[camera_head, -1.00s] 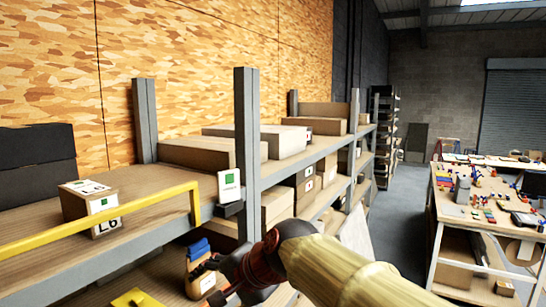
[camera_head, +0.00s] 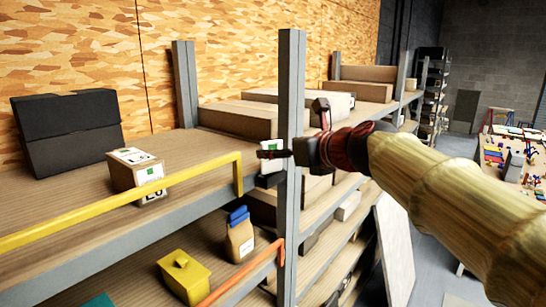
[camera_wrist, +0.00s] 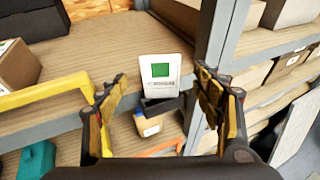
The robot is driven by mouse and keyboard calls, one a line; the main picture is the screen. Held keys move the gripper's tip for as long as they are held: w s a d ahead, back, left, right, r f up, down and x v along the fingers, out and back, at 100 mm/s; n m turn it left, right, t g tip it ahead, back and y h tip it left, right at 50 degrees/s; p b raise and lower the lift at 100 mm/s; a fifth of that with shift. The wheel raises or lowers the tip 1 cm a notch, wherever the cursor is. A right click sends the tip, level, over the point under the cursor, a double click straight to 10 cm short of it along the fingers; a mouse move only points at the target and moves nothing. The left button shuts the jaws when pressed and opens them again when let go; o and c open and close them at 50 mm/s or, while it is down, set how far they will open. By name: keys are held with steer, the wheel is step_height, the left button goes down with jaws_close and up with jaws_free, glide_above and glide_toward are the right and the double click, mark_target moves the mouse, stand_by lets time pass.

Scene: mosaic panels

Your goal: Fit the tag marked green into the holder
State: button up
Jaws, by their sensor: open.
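The white tag with a green square (camera_wrist: 160,72) stands upright at the shelf's front edge, just left of the grey post. Its lower end meets the dark holder (camera_wrist: 160,106); I cannot tell how deep it sits. In the head view the tag (camera_head: 271,166) is partly hidden by a finger, and the holder is mostly hidden. My gripper (camera_wrist: 161,80) is open, with one finger on each side of the tag in the wrist view and visible gaps to both. In the head view my gripper (camera_head: 297,131) is by the post.
The grey post (camera_head: 290,215) stands close to my gripper. A yellow rail (camera_head: 120,208) runs along the shelf front to the left. A carton with a green label (camera_head: 122,178) sits behind it. A bottle with a blue cap (camera_head: 240,238) and a yellow box (camera_head: 184,275) stand below.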

mark_target(272, 172)
steer(key=x, duration=0.3)
steer(key=f+x, duration=0.1)
steer(key=x, duration=0.2)
steer(key=shift+d, duration=0.1)
steer(key=shift+s+r, duration=0.1)
steer(key=shift+s, duration=0.15)
steer(key=shift+w, duration=0.15)
steer(key=c, duration=1)
steer(key=shift+c, duration=0.6)
steer(key=shift+r+p, duration=0.1)
steer(key=shift+p, duration=0.2)
